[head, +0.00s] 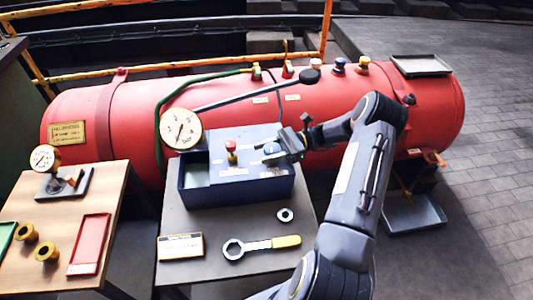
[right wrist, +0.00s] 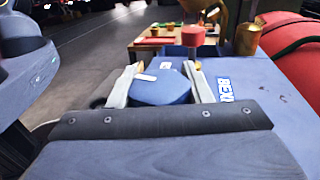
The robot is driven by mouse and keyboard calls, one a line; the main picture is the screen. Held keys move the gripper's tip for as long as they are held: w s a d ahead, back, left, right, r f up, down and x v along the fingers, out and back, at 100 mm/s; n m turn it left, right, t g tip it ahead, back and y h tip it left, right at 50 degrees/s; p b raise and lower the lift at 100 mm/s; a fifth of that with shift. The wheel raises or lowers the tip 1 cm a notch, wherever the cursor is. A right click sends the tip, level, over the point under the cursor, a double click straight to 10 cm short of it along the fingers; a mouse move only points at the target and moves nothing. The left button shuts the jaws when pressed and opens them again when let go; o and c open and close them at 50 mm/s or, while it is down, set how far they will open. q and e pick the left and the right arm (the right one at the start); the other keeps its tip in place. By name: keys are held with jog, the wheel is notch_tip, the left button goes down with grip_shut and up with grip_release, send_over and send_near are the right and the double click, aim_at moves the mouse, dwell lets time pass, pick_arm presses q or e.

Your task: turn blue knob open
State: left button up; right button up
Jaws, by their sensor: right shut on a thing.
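The blue knob (head: 271,148) is on top of the dark blue box (head: 235,193), near its right end. My right gripper (head: 270,153) reaches in from the right and is shut on the knob. In the right wrist view the blue knob (right wrist: 162,88) lies between the two pale fingers (right wrist: 160,84), with a small white mark on its top. The gripper hides part of the knob in the head view. My left gripper is not in view.
A red knob (head: 231,147) stands on the same box, left of the blue one. Behind is a red boiler (head: 95,110) with a gauge (head: 181,129). A wrench (head: 262,246) and a ring (head: 285,215) lie on the table (head: 215,228). A wooden table (head: 25,262) stands left.

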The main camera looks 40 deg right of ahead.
aim_at(267, 149)
jog(key=shift+s+n+g+y+b, duration=0.15)
jog(key=shift+n+g+y+b, duration=0.3)
jog(key=shift+n+g, duration=1.2)
jog(key=shift+g, duration=0.65)
jog(key=o, duration=1)
jog(key=shift+r, duration=0.1)
notch_tip(267, 149, up, 3)
jog(key=shift+r, duration=0.15)
jog(key=s+a+r+p, duration=0.2)
jog(key=s+a+r, duration=0.7)
jog(key=s, duration=0.2)
jog(key=shift+r, duration=0.3)
